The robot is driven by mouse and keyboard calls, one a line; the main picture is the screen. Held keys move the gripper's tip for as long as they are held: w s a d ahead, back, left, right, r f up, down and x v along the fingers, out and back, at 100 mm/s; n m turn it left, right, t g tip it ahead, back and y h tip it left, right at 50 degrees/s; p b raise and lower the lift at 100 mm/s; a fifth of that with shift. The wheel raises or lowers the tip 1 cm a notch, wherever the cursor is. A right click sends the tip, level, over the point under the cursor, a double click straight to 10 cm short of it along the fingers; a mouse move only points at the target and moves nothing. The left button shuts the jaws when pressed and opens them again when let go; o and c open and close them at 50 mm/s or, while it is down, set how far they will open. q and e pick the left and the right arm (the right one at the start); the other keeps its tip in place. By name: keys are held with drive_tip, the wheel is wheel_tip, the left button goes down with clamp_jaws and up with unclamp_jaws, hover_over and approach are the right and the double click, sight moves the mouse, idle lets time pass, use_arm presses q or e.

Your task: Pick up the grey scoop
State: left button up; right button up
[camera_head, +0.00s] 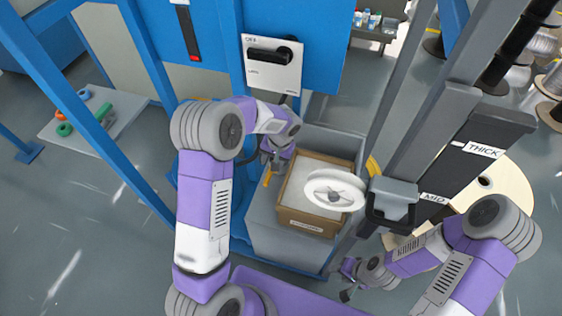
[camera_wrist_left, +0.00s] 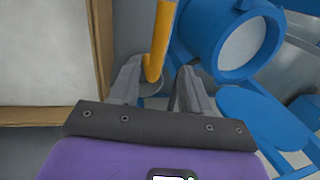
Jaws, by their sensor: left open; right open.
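A yellow handle (camera_wrist_left: 161,38), bent at its lower end, lies between the open fingers of my left gripper (camera_wrist_left: 160,72). A grey rounded part (camera_wrist_left: 149,87) sits at its lower end and looks like the scoop's bowl, partly hidden by the left finger. I cannot tell whether the fingers touch the handle. In the head view my left gripper (camera_head: 271,168) points down beside the carton, with a bit of the yellow handle (camera_head: 267,179) at its tip. My right gripper (camera_head: 347,280) is open and empty at the lower middle, away from the scoop.
An open carton (camera_head: 284,207) with whitish contents stands on a grey bin (camera_head: 262,222), just right of my left gripper. Blue frame posts (camera_head: 150,60) stand at the left.

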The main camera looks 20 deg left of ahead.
use_arm(q)
drive_tip(key=shift+s+f, duration=0.15)
drive_tip(key=shift+f, duration=0.3)
drive_tip(key=f, duration=0.1)
drive_tip(key=f+b, duration=0.1)
drive_tip(key=f, duration=0.1)
drive_tip(key=f+b, duration=0.1)
drive_tip(key=f, duration=0.1)
drive_tip(key=shift+s+a, duration=0.2)
drive_tip(key=shift+a, duration=0.1)
drive_tip(key=shift+r, duration=0.15)
clamp_jaws()
